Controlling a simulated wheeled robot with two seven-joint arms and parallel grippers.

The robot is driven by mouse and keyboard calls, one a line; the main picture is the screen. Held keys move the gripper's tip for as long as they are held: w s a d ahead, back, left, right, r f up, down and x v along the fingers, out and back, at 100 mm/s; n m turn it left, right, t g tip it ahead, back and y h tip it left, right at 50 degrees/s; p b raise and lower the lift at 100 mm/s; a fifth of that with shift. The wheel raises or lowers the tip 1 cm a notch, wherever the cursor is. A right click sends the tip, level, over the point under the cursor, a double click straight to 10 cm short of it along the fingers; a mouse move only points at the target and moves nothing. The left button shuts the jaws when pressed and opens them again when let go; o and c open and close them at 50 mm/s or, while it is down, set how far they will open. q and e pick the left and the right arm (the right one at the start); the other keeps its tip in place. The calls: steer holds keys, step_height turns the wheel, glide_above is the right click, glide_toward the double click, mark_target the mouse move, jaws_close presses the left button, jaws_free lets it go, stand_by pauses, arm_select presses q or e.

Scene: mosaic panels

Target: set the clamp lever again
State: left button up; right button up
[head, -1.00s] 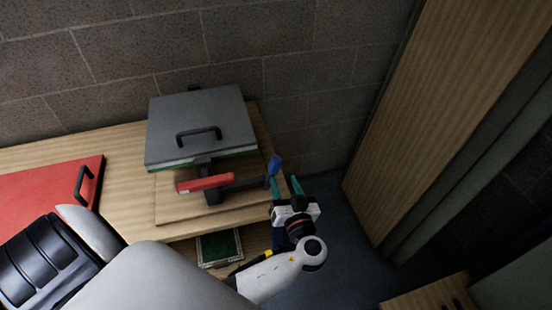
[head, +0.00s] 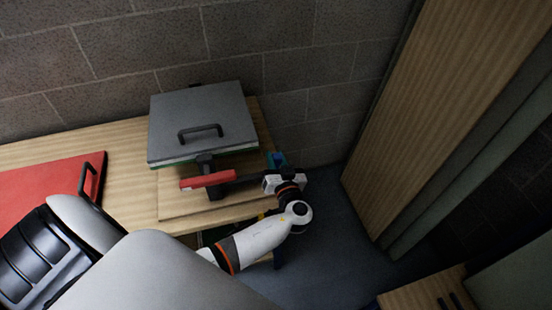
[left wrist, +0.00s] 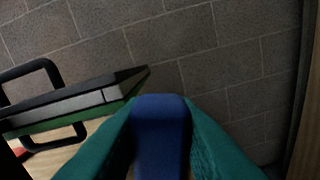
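The clamp lever (head: 245,181) is a dark bar at the front of the grey-lidded press, with a red block (head: 207,181) at its left part. Its blue grip (left wrist: 160,122) is at the right end. My left gripper (head: 279,163) is at that end, and in the left wrist view its teal fingers lie on both sides of the blue grip with no visible gap. The fingers look closed on it. In the head view the gripper hides most of the grip. My right gripper is not in view.
The grey lid (head: 203,118) with a black handle lies on the press, with a green edge below it. A red panel (head: 45,190) with a handle lies left on the wooden table (head: 120,145). A brick wall is behind; a tall wooden board (head: 440,110) stands right.

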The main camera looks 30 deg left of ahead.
arm_select(q)
jaws_close()
steer(key=shift+f, duration=0.1)
steer(key=shift+w+d+f+m+b, duration=0.35)
steer(key=shift+m+b, duration=0.25)
steer(key=shift+b, duration=0.3)
steer(key=w+d+f+m+b, duration=0.4)
steer(key=f+m+b, duration=0.2)
steer(key=m+b, duration=0.3)
steer(key=shift+w+f+m, duration=0.2)
steer(key=shift+w+m, duration=0.1)
steer(key=shift+m, duration=0.6)
steer(key=o, duration=0.6)
jaws_free()
